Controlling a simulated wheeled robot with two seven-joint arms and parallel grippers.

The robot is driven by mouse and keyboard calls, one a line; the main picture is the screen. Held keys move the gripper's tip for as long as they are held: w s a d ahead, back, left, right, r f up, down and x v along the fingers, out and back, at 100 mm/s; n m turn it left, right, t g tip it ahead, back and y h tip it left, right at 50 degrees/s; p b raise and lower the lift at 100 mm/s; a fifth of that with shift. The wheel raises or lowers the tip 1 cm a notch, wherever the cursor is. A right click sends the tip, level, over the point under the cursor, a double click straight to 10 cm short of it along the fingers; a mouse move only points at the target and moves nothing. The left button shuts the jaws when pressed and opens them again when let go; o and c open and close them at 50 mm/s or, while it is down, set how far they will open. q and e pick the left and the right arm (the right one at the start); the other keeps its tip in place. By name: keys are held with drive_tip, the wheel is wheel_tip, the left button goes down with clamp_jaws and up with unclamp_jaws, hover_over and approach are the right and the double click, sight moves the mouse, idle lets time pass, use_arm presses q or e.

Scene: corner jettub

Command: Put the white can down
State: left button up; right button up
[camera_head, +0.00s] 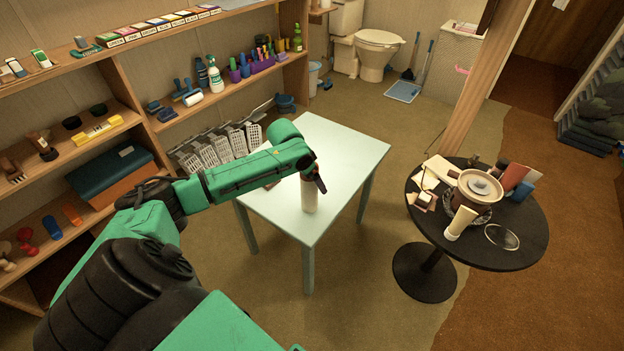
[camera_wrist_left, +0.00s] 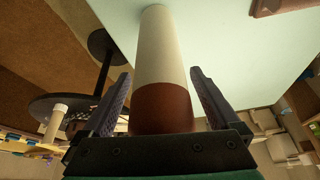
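The white can (camera_head: 309,198) is upright at the near part of the pale table (camera_head: 335,150), and its base appears to rest on the tabletop. In the left wrist view the can (camera_wrist_left: 160,50) shows a cream body and a reddish-brown end close to the gripper's palm. My left gripper (camera_head: 315,180) is at the can's upper part. Its two fingers (camera_wrist_left: 160,88) stand on either side of the can, with a narrow gap visible on each side, so it looks open. My right gripper is not in view.
A small brown item (camera_wrist_left: 284,5) lies on the table, partly hidden by my arm in the head view. A round black table (camera_head: 535,235) with a pot (camera_head: 478,190) and clutter stands to the right. Shelves (camera_head: 165,120) line the left. The table's far part is clear.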

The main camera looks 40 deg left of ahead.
use_arm(q)
drive_tip(key=shift+r, duration=0.15)
drive_tip(key=d+p+v, duration=0.1)
drive_tip(key=p+v, duration=0.1)
drive_tip(key=v, duration=0.9)
drive_tip(key=shift+s+a+r, duration=0.2)
drive_tip(key=shift+a+r, duration=0.2)
drive_tip(key=shift+a, duration=0.1)
